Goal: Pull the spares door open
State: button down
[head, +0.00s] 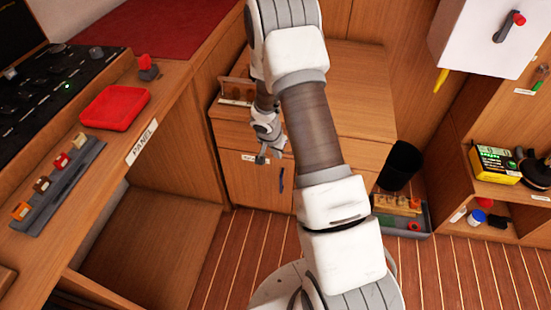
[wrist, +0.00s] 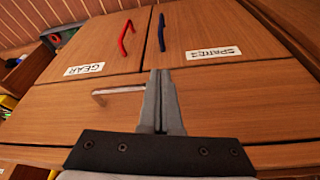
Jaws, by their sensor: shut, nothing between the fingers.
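The spares door (head: 250,185) is a shut wooden cabinet door in the head view, left of my arm. Its blue bar handle (head: 282,180) stands upright near the door's right edge. In the wrist view, the spares door (wrist: 215,30) carries a white SPARES label (wrist: 213,53) and the blue handle (wrist: 162,32). My gripper (head: 262,158) is shut and empty, in front of the cabinet's upper part. In the wrist view, my gripper (wrist: 160,75) points towards the blue handle; its tips appear apart from it.
The gear door (wrist: 95,50) with a red handle (wrist: 126,38) adjoins the spares door. A drawer's metal handle (wrist: 118,91) is close beside my fingers. A black bin (head: 400,165) and a grey tray (head: 415,228) stand right of the cabinet. Floor before the spares door is clear.

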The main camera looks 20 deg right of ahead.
jog(key=b, duration=0.2)
send_near(281, 163)
jog(key=f, duration=0.1)
jog(key=s+f, duration=0.1)
jog(key=f, duration=0.2)
jog(key=shift+s+d+f, duration=0.2)
jog(key=shift+d+f, duration=0.15)
jog(key=shift+f, duration=0.05)
jog(key=shift+r, duration=0.1)
dwell(1.5)
